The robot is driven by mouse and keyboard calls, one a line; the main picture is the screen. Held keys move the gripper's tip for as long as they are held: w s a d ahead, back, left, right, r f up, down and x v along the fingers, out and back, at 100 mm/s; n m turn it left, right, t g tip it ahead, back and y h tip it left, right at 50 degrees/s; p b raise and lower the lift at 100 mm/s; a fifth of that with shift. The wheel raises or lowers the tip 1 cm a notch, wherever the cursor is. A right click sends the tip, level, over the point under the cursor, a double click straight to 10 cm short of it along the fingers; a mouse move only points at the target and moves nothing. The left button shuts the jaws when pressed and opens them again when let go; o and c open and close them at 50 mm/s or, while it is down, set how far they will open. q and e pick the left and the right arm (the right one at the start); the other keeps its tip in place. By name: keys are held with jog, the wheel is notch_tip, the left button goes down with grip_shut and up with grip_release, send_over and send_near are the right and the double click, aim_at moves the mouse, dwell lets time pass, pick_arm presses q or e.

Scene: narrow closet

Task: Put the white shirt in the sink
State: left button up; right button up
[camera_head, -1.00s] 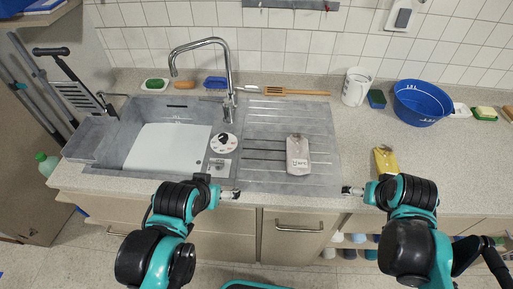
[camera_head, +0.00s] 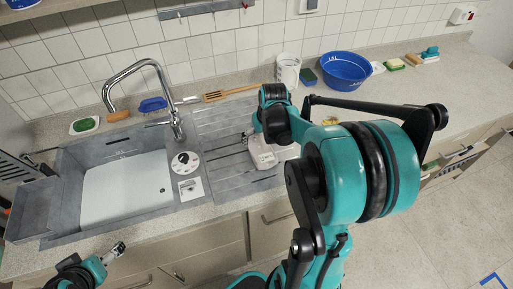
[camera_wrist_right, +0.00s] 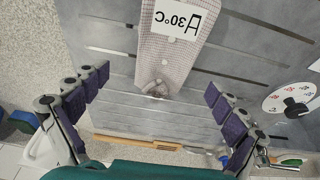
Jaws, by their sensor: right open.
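The white shirt (camera_head: 262,153) is a folded, pale pinkish-white bundle on the grey ribbed drainboard (camera_head: 215,139), right of the sink. In the right wrist view the shirt (camera_wrist_right: 172,58) carries a white label reading 30°C, seen upside down. My right gripper (camera_wrist_right: 156,82) is open, its purple-padded fingers spread to either side of the shirt's near end, with nothing held.
A tap (camera_head: 150,68) arches over the sink's back edge. A round dial (camera_head: 185,162) sits between sink and drainboard. A yellow item is partly hidden behind my right arm.

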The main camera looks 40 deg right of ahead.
aim_at(260, 144)
jog(key=x, duration=0.1)
jog(key=b+x, duration=0.1)
jog(key=x, duration=0.2)
jog(key=shift+a+b, duration=0.3)
jog(key=shift+f, duration=0.1)
jog(key=shift+c, duration=1)
jog(key=c, duration=1.2)
